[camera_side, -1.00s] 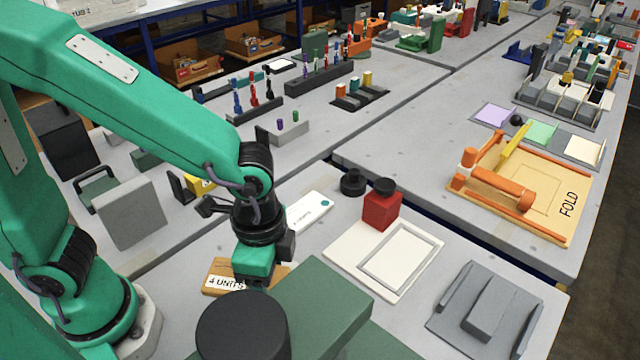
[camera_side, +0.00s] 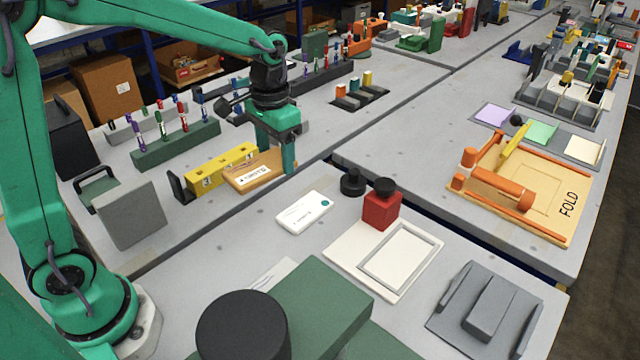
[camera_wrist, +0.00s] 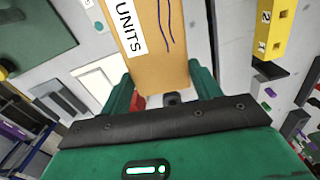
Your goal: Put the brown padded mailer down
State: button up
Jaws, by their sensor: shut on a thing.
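The brown padded mailer (camera_side: 258,170) is a flat tan packet with a white label. In the side view it is in my gripper (camera_side: 280,152), in front of the yellow numbered block. It looks raised, but I cannot tell how far it is above the table. In the wrist view the mailer (camera_wrist: 165,55) runs up from between the green fingers of my gripper (camera_wrist: 162,92), and its label reads "UNITS". My gripper is shut on its near end. The far finger is mostly hidden in the side view.
The yellow numbered block (camera_side: 220,167) stands close beside the mailer. A green pen rack (camera_side: 177,145) stands behind.

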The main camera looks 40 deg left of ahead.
aim_at(271, 149)
jog(key=shift+w+a+r+n, duration=0.15)
jog(key=shift+w+a+n, duration=0.05)
jog(key=shift+a, duration=0.3)
jog(key=shift+w+a+r+n, duration=0.1)
jog(key=shift+w+a+n, duration=0.1)
jog(key=shift+a, duration=0.35)
jog(key=shift+w+a+r+n, duration=0.15)
jog(key=shift+w+a+n, duration=0.05)
jog(key=shift+a, duration=0.3)
jog(key=shift+d, duration=0.1)
jog(key=shift+w+d, duration=0.3)
jog(key=shift+d, duration=0.2)
jog(key=w+d+f, duration=0.1)
jog(key=d+f, duration=0.2)
jog(key=d, duration=1.3)
jog(key=w+d+f, duration=0.1)
jog(key=d+f, duration=0.2)
jog(key=d, duration=1.4)
jog(key=w+a+f, duration=0.2)
jog(key=w, duration=0.1)
jog(key=w+a+f, duration=0.2)
jog(key=w, duration=0.1)
jog(key=w+a+f, duration=0.2)
jog(key=w, duration=0.2)
jog(key=shift+w+a+f, duration=0.1)
jog(key=shift+a+f, duration=0.15)
jog(key=shift+a, duration=0.05)
jog(key=shift+f, duration=2)
jog(key=shift+f, duration=0.65)
